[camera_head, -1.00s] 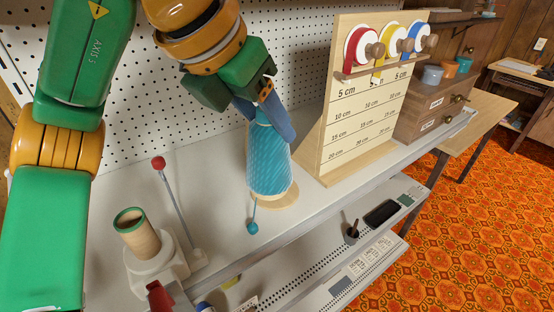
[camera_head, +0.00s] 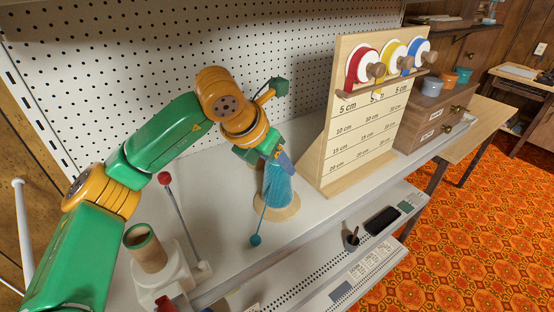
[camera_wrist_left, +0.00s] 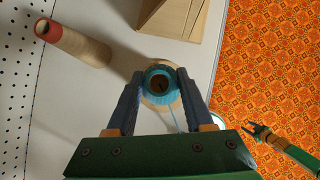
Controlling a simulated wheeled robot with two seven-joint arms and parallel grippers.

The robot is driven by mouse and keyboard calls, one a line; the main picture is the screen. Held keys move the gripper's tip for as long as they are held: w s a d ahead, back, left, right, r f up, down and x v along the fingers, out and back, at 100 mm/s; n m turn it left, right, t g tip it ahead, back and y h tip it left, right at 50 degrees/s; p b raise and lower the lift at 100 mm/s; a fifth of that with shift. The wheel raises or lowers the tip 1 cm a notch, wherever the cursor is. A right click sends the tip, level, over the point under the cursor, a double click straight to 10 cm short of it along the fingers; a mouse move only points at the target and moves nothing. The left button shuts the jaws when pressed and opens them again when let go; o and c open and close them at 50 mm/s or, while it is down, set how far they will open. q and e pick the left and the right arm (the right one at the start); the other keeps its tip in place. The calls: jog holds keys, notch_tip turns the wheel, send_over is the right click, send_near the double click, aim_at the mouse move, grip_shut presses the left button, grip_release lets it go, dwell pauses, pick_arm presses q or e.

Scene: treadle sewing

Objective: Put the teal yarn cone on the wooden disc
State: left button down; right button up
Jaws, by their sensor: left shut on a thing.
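The teal yarn cone (camera_head: 277,188) stands upright over the wooden disc (camera_head: 291,211), its base at or very near the disc; I cannot tell whether they touch. My left gripper (camera_head: 278,160) is shut on the cone's top. In the left wrist view the cone (camera_wrist_left: 160,72) sits between the two fingers of my left gripper (camera_wrist_left: 159,88), with the disc's pale rim (camera_wrist_left: 158,103) below it. My right gripper (camera_wrist_left: 256,131) shows small in the left wrist view, its fingers apart, over the floor.
A wooden measuring stand (camera_head: 350,145) with red, yellow and blue spools is close right of the cone. A red-topped tube (camera_wrist_left: 75,40) stands nearby.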

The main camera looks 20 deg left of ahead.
pick_arm(q)
jog(key=shift+c, duration=1.4)
grip_release()
jog(key=shift+r, duration=0.1)
jog(key=v, duration=0.7)
jog(key=shift+r+b, duration=0.25)
jog(key=shift+b, duration=0.15)
